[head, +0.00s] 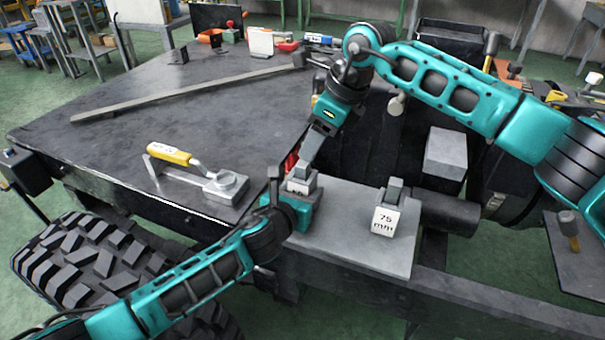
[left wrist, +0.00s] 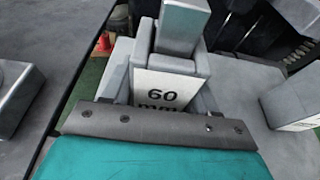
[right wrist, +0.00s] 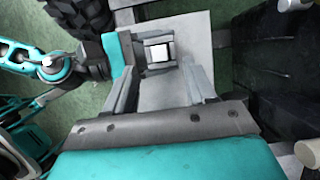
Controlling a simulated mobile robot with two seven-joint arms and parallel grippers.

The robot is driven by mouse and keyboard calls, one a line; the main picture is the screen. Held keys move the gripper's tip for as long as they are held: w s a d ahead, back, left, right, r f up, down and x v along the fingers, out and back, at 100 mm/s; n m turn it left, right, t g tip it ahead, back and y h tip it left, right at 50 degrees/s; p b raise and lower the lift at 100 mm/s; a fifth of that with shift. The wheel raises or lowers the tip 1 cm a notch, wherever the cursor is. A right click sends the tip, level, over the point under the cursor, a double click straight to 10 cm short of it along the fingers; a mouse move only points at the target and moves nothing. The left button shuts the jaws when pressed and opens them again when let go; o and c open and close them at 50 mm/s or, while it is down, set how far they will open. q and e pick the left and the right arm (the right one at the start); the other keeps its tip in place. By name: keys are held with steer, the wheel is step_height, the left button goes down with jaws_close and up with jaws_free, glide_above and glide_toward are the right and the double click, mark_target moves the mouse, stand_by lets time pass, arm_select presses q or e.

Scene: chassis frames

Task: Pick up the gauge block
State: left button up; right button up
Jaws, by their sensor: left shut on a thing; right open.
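A grey gauge block labelled 60 mm (left wrist: 165,92) sits between the fingers of my left gripper (head: 297,203), which is shut on it at the left end of a light grey plate (head: 345,250). A second block labelled 75 mm (head: 384,220) stands upright on that plate to the right, apart from both grippers; part of it shows at the right of the left wrist view (left wrist: 292,105). My right gripper (head: 308,158) is open, pointing down close above the 60 mm block. Its fingers (right wrist: 160,85) show apart in the right wrist view.
A clamp with a yellow handle (head: 170,154) lies on the dark table (head: 100,140) to the left. A long grey bar (head: 180,90) lies across the table. A large tyre (head: 75,265) is at front left. A grey box (head: 445,153) stands behind the 75 mm block.

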mark_target(304, 164)
steer(key=shift+x, duration=3.2)
steer(key=shift+d, duration=0.15)
steer(key=shift+c, duration=0.2)
jaws_close()
